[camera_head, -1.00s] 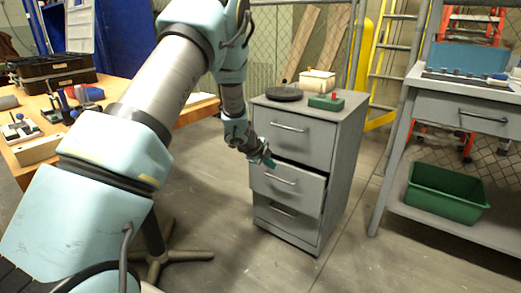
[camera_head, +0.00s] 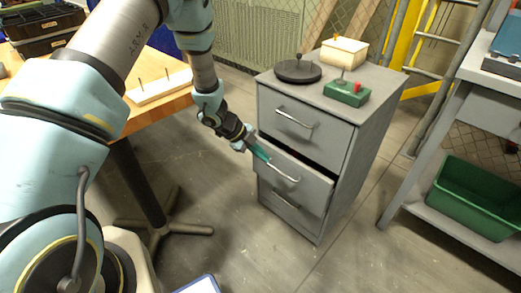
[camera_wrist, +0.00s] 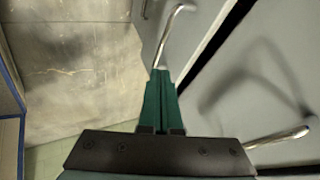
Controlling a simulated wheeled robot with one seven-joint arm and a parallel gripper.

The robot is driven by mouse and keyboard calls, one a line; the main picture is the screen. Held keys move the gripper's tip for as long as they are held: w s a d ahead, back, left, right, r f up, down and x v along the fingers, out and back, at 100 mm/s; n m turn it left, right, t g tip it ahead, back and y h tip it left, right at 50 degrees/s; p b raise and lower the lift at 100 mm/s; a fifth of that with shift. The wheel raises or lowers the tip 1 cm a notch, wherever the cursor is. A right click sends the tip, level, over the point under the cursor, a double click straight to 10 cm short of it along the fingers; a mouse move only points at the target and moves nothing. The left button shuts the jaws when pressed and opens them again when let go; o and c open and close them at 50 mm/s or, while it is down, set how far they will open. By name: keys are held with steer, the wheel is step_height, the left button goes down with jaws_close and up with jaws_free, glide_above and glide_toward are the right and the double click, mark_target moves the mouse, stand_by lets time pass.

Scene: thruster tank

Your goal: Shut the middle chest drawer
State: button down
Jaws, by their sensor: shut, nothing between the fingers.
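A grey chest (camera_head: 372,130) of three drawers stands in the middle of the head view. Its middle drawer (camera_head: 310,190) sticks out a little, with a dark gap along its top edge. The top drawer (camera_head: 300,125) and bottom drawer (camera_head: 288,212) look flush. My gripper (camera_head: 262,154) is shut, its green fingers at the left part of the middle drawer's handle (camera_head: 285,174). In the wrist view the closed fingertips (camera_wrist: 160,75) meet the lower end of a bar handle (camera_wrist: 168,38); whether they touch it I cannot tell.
On the chest stand a black round plate (camera_head: 298,71), a green box with a red knob (camera_head: 346,92) and a cream box (camera_head: 344,52). A wooden table (camera_head: 150,115) is at left. A grey bench (camera_head: 410,210) with a green bin (camera_head: 475,197) is at right. Floor before the chest is clear.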

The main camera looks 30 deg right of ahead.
mark_target(290, 167)
steer(key=d+f, duration=0.1)
steer(key=d, duration=0.1)
steer(key=d+f, duration=0.2)
steer(key=s+d+f, duration=0.1)
steer(key=d+f, duration=0.1)
steer(key=shift+d, duration=0.2)
steer(key=shift+w+d, duration=0.2)
steer(key=shift+d, duration=0.35)
